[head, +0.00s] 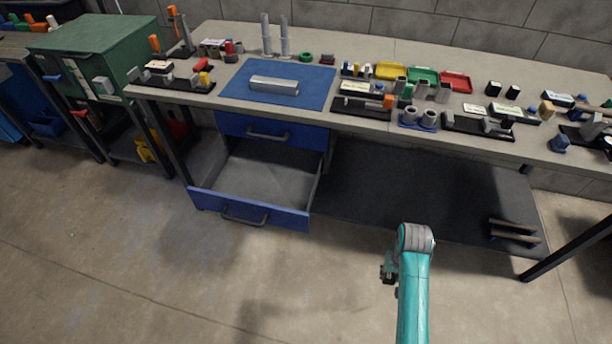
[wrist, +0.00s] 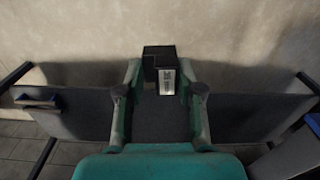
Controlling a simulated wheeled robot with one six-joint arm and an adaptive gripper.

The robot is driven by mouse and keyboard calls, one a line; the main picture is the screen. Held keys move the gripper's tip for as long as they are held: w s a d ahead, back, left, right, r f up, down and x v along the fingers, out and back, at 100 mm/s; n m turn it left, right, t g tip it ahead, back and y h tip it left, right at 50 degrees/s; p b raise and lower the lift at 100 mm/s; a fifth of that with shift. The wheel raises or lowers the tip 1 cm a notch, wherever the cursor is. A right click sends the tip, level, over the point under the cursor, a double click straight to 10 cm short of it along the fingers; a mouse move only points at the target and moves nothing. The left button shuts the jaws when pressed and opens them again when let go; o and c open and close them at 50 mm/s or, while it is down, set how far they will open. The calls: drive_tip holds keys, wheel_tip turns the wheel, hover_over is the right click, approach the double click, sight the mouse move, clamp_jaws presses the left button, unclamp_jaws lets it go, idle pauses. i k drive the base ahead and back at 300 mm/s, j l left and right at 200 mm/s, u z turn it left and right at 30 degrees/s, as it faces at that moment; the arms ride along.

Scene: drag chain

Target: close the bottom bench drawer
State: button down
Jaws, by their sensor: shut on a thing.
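The bottom bench drawer (head: 205,200) is pulled well out, with a blue front, a dark bar handle (head: 243,219) and an empty grey inside. My gripper (head: 388,270) is to the right of the drawer and in front of the bench, clear of the handle. In the wrist view my gripper (wrist: 160,78) is shut on a small black block (wrist: 153,58) with a silvery label. Its fingers stand on both sides of the block. The block's lower part is hard to tell from the dark parts between the fingers.
The upper blue drawer (head: 285,131) is shut. The bench top (head: 220,37) carries a blue mat (head: 318,88), trays and many small parts. A dark lower shelf (head: 420,190) lies right of the drawers. A green cabinet (head: 95,45) stands left. The floor (head: 150,270) before the drawer is clear.

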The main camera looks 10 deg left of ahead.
sight(251, 182)
drive_tip(key=i+j+u, duration=0.1)
drive_tip(key=u, duration=0.3)
drive_tip(key=i+j+u, duration=0.1)
drive_tip(key=u, duration=0.3)
drive_tip(key=i+j+u, duration=0.1)
drive_tip(key=u, duration=0.25)
drive_tip(key=i+u, duration=0.2)
drive_tip(key=u, duration=0.2)
drive_tip(key=i+j+u, duration=0.15)
drive_tip(key=i+u, duration=0.8)
drive_tip(key=i+j+z, duration=0.15)
drive_tip(key=i+z, duration=0.25)
